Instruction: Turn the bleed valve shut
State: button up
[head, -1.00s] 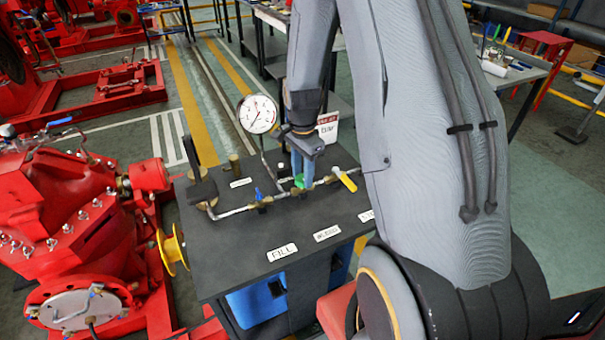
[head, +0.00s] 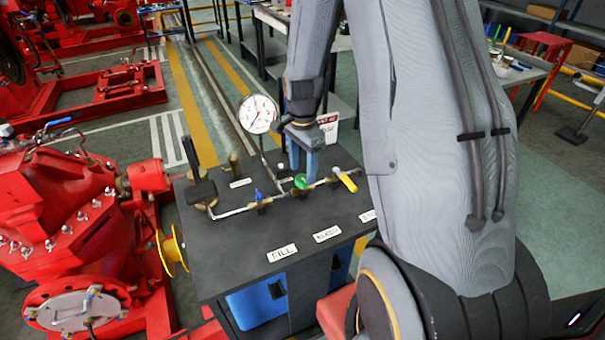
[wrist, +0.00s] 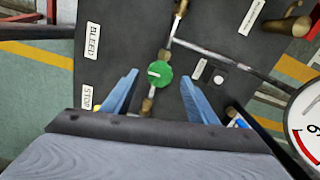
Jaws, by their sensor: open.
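The bleed valve has a round green knob (head: 301,181) on the pipe across the top of the dark bench. In the wrist view the knob (wrist: 159,74) carries a short white mark lying roughly across the pipe line, near the BLEED label (wrist: 93,40). My gripper (head: 303,172) is above and just behind the knob in the head view. In the wrist view my gripper (wrist: 159,78) is open, its two blue fingers apart on either side of the knob in the picture, with nothing held. Whether the fingertips reach down to knob height I cannot tell.
On the same pipe are a blue-handled valve (head: 259,195) and a yellow lever (head: 346,182). A round gauge (head: 258,114) stands close to my gripper. A black upright handle (head: 193,165) stands at the bench's left. The bench front with the FILL label (head: 282,252) is clear.

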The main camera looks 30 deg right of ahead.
aim_at(303, 178)
jog(key=shift+r+b, duration=0.5)
jog(key=shift+r, duration=2.25)
jog(key=s+a+r+n, duration=0.2)
jog(key=s+a+n, duration=0.3)
jog(key=s+n, duration=0.2)
jog(key=s+a+r+n+t, duration=0.1)
jog(key=s+a+r+n, duration=0.1)
jog(key=s+a+n, duration=0.3)
jog(key=s+n, duration=0.3)
jog(key=n, duration=0.1)
jog(key=shift+a, duration=0.35)
jog(key=shift+s, duration=0.1)
